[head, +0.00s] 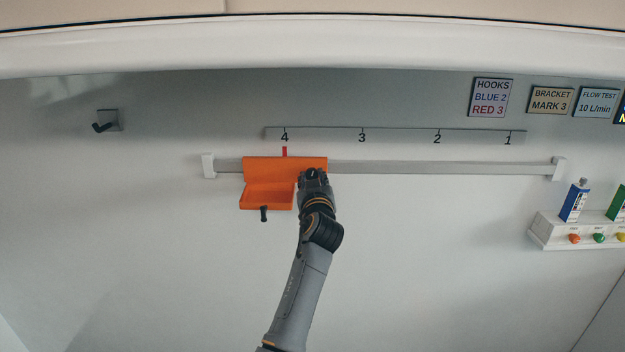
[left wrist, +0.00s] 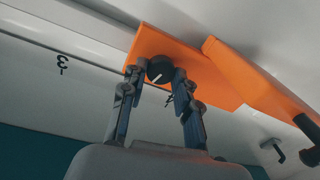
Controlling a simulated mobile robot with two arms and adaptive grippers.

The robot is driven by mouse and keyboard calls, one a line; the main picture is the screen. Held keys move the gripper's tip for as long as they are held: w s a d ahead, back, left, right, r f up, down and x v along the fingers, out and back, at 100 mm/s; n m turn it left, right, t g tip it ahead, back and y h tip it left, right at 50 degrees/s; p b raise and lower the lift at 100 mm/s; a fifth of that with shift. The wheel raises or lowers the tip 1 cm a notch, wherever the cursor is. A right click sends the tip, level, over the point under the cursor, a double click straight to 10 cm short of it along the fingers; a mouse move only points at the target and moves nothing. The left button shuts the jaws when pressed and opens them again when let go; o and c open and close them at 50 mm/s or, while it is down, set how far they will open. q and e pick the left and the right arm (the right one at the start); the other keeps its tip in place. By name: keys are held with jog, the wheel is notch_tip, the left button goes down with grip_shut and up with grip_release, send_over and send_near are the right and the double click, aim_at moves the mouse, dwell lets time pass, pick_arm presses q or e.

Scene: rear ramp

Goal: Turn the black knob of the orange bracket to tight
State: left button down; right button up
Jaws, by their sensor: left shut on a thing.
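The orange bracket (head: 268,170) sits on the grey wall rail, its red pointer under mark 4. In the left wrist view the orange bracket (left wrist: 222,80) spans the upper right. Its black knob (left wrist: 160,68), with a white line on its face, lies between the fingertips of my left gripper (left wrist: 157,76). The gripper is shut on the knob. In the head view my left gripper (head: 314,174) is at the bracket's right end and hides the knob. My right gripper is not in view.
The rail (head: 440,168) runs bare to the right. A scale strip (head: 400,131) is above it. A black hook (head: 104,122) is at the left. A white holder (head: 570,234) with blue and green packs is at the right. A sign (head: 551,99) reads "BRACKET MARK 3".

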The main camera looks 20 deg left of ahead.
pick_arm(q)
jog(key=m+b, duration=0.1)
jog(key=m, duration=0.2)
jog(key=shift+f+b, duration=0.1)
jog(key=shift+b, duration=0.2)
jog(key=m, duration=0.4)
jog(key=shift+t, duration=0.3)
jog(key=m, duration=0.4)
jog(key=shift+a, duration=0.1)
jog(key=shift+m+t+h+p, duration=0.3)
jog(key=shift+m+p, duration=0.25)
jog(key=shift+m, duration=1.55)
jog(key=c, duration=1.2)
grip_release()
jog(key=shift+o, duration=1.1)
jog(key=shift+w+f, duration=0.1)
jog(key=shift+w, duration=0.05)
